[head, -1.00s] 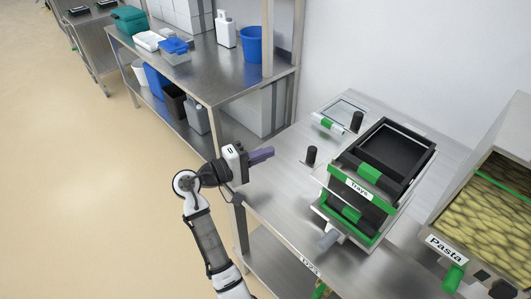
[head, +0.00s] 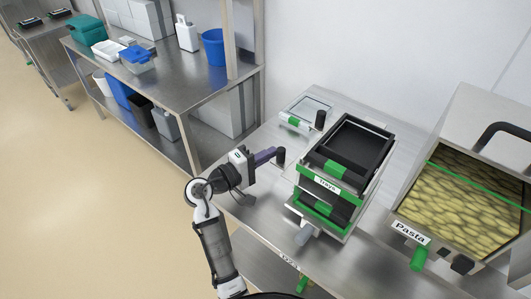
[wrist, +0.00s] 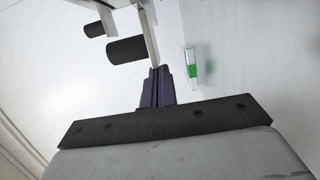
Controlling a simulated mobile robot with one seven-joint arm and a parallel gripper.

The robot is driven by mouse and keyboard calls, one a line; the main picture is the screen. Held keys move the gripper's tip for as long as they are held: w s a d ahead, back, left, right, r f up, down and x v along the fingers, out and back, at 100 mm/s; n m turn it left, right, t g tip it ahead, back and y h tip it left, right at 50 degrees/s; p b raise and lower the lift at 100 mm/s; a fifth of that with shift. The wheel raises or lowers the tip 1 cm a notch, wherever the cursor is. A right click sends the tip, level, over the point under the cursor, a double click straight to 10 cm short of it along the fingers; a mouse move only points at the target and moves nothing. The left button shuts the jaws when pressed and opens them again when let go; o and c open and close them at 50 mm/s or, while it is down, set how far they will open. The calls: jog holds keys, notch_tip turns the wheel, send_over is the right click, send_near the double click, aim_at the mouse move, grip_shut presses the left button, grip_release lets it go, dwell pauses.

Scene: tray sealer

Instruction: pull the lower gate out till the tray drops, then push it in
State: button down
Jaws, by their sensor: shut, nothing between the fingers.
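The tray dispenser stands on the steel table with a stack of black trays (head: 357,146) in its top and a "Trays" label on its front. Its upper gate has a green handle (head: 335,169). Its lower gate has a green handle (head: 323,208) lower on the front, above a green-edged opening. The wrist view shows the shut fingers (wrist: 157,72) pointing at a black cylinder (wrist: 127,50) on a pale bracket. Contact cannot be told.
A bin labelled "Pasta" (head: 411,232) with a green handle stands at the right. A flat plate with a green grip (head: 293,122) lies behind the knob. A grey cylinder (head: 304,235) juts out below the dispenser. A shelf unit (head: 190,82) stands at the back left.

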aim_at(278, 166)
jog(key=shift+s+d+p, duration=0.3)
jog(key=shift+s+d, duration=0.5)
jog(key=shift+d, duration=0.3)
jog(key=shift+s+d+p, duration=0.3)
jog(key=shift+s+d, duration=0.45)
jog(key=shift+d, duration=0.3)
jog(key=shift+w, duration=0.1)
